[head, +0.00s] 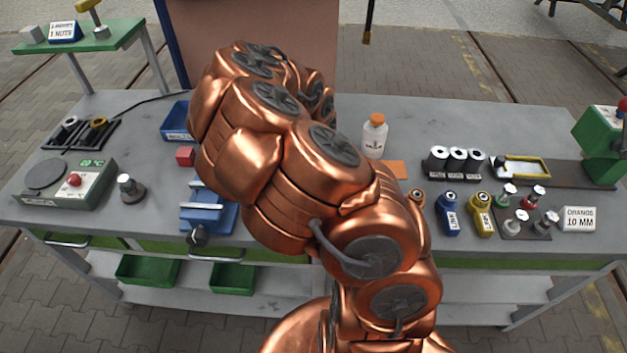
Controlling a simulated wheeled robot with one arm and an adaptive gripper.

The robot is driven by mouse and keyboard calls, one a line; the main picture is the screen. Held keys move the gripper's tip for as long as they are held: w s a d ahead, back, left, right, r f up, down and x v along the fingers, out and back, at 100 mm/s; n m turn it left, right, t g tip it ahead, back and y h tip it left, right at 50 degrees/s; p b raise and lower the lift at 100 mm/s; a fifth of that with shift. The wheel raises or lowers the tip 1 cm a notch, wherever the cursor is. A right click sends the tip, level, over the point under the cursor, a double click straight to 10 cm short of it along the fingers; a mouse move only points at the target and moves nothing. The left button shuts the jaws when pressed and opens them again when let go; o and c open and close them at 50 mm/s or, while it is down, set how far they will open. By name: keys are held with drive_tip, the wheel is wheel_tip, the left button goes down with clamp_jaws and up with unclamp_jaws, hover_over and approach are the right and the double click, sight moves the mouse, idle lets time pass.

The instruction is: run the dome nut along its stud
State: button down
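I cannot make out for certain the dome nut or its stud. Several small metal pieces with round tops, some red and some greenish (521,216), stand upright on a dark mat at the right of the bench; they are too small to identify. A single dark-based metal piece (130,188) stands at the left. A blue vise (208,214) sits at the front edge, partly behind my copper arm. My arm reaches over the middle of the bench and hides that area. My gripper is not visible.
The grey bench (330,105) also holds a green device with a red button (66,184), a white bottle with an orange cap (374,136), blue and yellow fittings (448,213), black cylinders (457,162) and an "ORANGE 10 MM" sign (579,219). The back centre-right is clear.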

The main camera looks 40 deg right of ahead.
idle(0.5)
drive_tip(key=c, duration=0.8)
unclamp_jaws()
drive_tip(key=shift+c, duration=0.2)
